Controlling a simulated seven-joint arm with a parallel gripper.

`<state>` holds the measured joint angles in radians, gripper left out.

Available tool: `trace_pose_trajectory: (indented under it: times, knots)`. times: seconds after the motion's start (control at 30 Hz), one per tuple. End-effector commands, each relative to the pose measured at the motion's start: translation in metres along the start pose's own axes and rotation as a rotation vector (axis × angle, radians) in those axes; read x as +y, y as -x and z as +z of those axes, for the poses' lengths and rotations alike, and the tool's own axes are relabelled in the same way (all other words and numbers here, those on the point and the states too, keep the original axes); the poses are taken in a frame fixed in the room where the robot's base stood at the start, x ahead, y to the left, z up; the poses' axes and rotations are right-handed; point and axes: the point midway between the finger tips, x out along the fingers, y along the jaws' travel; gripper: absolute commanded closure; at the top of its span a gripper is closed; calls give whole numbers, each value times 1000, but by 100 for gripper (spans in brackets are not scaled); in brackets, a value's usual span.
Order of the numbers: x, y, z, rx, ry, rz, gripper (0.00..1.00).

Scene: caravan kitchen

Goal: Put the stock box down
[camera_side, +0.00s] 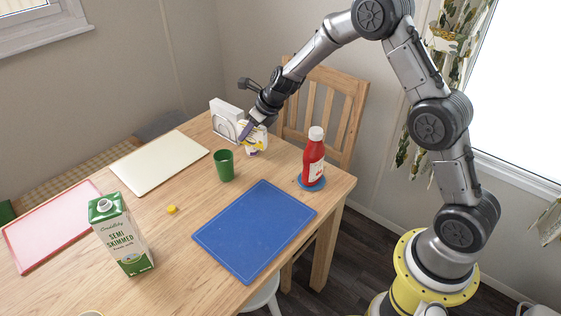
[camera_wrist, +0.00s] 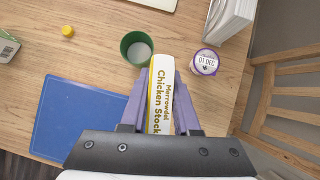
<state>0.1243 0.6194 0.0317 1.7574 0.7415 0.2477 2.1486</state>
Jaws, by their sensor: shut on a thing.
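The stock box (camera_wrist: 161,98) is a narrow white and yellow carton lettered Chicken Stock. In the wrist view it lies between the two purple fingers of my gripper (camera_wrist: 160,84), which are shut on its sides. In the side view my gripper (camera_side: 247,131) is over the far part of the table, by the napkin holder. There the box is partly hidden by the fingers and hard to separate from a small pot. I cannot tell whether the box touches the table (camera_side: 185,240).
Near the box are a green cup (camera_side: 224,166), a purple-and-white pot (camera_wrist: 206,62) and a napkin holder (camera_side: 226,119). A red bottle (camera_side: 313,160) stands on a blue coaster.

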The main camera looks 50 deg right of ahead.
Motion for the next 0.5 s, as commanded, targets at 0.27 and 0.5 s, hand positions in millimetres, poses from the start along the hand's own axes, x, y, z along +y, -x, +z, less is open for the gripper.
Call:
trace_pose_trajectory:
  times: [0.27,0.5]
  knots:
    - [-96,-11,-29,2,-130,-82,100]
    - [-115,-15,-44,1,-161,-102,100]
